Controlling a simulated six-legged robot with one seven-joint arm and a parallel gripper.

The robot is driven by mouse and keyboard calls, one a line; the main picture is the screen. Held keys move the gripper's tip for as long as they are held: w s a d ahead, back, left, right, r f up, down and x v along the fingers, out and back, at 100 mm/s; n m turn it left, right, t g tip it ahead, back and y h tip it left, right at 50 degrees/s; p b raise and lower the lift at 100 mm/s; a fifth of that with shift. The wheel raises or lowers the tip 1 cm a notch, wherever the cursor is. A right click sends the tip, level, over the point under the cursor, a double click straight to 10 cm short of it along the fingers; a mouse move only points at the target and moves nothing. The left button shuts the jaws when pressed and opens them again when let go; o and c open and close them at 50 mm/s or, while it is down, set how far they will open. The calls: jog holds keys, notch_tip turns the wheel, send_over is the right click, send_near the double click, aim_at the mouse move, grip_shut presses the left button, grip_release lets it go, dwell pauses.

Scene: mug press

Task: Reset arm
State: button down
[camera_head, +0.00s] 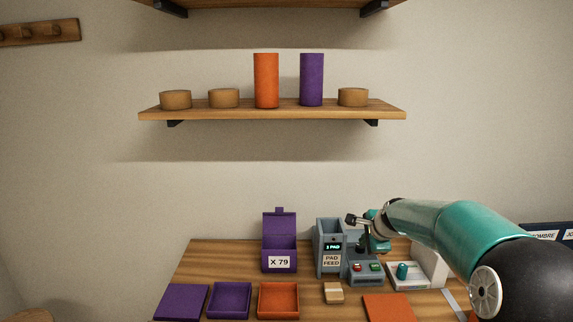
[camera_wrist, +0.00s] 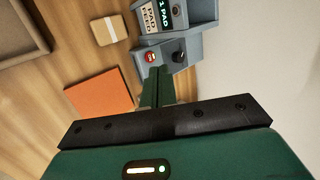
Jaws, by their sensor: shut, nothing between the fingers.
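My arm reaches in from the right in the head view, and my gripper (camera_wrist: 158,85) shows in the wrist view with its green fingers together and nothing between them. In the head view the gripper end is small and partly hidden by my arm, in front of the press machine. A grey pad feed box (camera_head: 330,260) stands left of the press.
On the table (camera_head: 200,258) are a purple box (camera_head: 280,258) marked X 79, a purple tray (camera_head: 230,300), an orange tray (camera_head: 278,300), a wooden block (camera_head: 333,293), an orange mat (camera_head: 389,308) and a white stand (camera_head: 430,268). A shelf (camera_head: 270,110) with cylinders hangs above.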

jog(key=s+a+r+n, duration=0.5)
jog(key=s+r, duration=0.1)
jog(key=s, duration=0.4)
jog(key=s+a+n+g+h, duration=0.1)
jog(key=s+n, duration=1.1)
jog(key=s, duration=1.8)
jog(key=shift+s+a+g+h, duration=0.3)
jog(key=shift+a+g, duration=0.2)
jog(key=shift+a, duration=0.3)
